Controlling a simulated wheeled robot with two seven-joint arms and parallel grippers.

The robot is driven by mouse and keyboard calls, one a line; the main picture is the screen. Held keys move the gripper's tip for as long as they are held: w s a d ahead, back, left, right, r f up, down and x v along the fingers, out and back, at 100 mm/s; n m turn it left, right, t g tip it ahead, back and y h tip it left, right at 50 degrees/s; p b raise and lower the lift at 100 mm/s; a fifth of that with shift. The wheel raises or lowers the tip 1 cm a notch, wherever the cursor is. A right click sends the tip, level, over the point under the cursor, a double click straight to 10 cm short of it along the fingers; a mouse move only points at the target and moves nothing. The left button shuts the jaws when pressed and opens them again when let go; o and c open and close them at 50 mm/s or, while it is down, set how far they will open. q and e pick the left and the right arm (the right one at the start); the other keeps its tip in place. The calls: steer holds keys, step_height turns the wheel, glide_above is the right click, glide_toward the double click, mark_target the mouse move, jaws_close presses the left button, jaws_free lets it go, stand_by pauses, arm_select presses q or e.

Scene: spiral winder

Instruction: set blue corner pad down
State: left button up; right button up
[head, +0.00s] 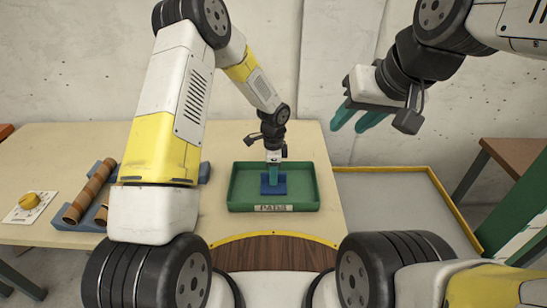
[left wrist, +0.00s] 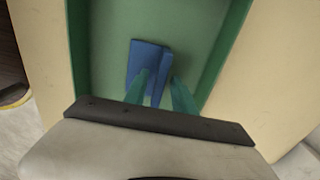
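The blue corner pad (head: 281,188) lies in the green tray (head: 240,190), whose front label appears to read PADS. In the left wrist view the pad (left wrist: 146,60) shows a flat face and a raised flange. My left gripper (head: 273,178) points down at the pad. In the left wrist view its teal fingertips (left wrist: 160,76) stand apart on either side of the flange, with a small gap showing, so it looks open. My right gripper (head: 357,117) is raised at the upper right, its teal fingers apart and empty.
Brown tubes (head: 90,190) lie in a blue holder at the table's left, beside a white card with a yellow knob (head: 29,201). A grey yellow-rimmed tray (head: 400,205) is right of the table (head: 325,190). A brown-topped stand (head: 515,155) is at far right.

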arm_select(q)
steer(key=s+a+r+n+t, duration=0.1)
steer(key=a+r, duration=0.1)
steer(key=r, duration=0.8)
steer(key=s+a+r+n, duration=0.1)
steer(key=a+r+n, duration=0.1)
steer(key=r, duration=0.8)
steer(key=s+a+r+n+t, duration=0.1)
steer(key=s+a+r+n, duration=0.2)
steer(key=s, duration=0.4)
steer(key=s+a+r+n+t+h, duration=0.1)
steer(key=s+a+r+n+t, duration=0.1)
steer(key=s+r+n, duration=0.4)
steer(key=s+a+r+n+t+h, duration=0.1)
steer(key=s+a+r+n+t, duration=0.1)
steer(key=s+a+r+n, duration=0.3)
steer(key=s+r, duration=0.2)
steer(key=s, duration=0.2)
steer(key=shift+s+r, duration=0.3)
